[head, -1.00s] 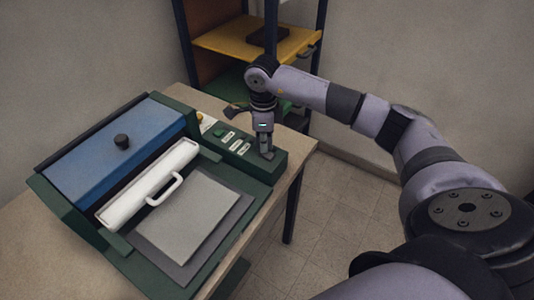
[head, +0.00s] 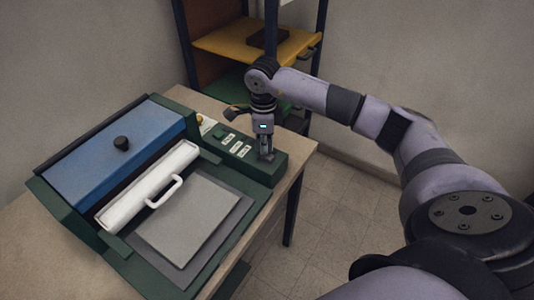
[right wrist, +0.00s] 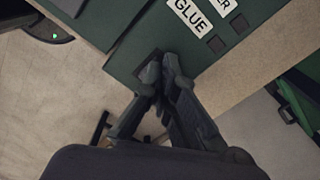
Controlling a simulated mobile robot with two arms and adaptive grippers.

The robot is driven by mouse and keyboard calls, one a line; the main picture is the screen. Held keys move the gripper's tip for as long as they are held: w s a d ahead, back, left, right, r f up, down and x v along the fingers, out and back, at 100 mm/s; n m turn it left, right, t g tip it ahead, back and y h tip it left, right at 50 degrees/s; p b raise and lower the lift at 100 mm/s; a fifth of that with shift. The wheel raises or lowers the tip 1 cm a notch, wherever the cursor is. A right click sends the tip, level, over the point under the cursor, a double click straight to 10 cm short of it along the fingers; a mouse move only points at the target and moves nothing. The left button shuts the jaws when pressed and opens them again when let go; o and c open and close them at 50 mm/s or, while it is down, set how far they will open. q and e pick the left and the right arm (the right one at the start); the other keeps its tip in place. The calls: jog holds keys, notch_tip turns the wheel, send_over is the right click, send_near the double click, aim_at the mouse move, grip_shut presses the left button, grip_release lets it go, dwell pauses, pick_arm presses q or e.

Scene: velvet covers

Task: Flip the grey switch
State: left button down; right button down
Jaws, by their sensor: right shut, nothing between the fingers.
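A dark green control panel (head: 236,143) runs along the right side of a machine on the table. My right gripper (head: 266,157) points down at the panel's near right end, its fingers shut and empty. In the right wrist view the fingertips (right wrist: 168,70) are together at the panel surface. A small dark grey square piece (right wrist: 150,72), perhaps the grey switch, shows right beside the fingertips and is partly hidden by them. I cannot tell its position or whether the fingers touch it. My left gripper is not in view.
The machine has a blue cover (head: 112,145), a white roller bar with a handle (head: 150,185) and a grey board (head: 190,220). A shelf unit (head: 230,45) stands behind.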

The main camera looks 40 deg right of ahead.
jog(key=shift+r+p, duration=1.55)
jog(key=shift+r, duration=1.5)
jog(key=shift+f, duration=0.1)
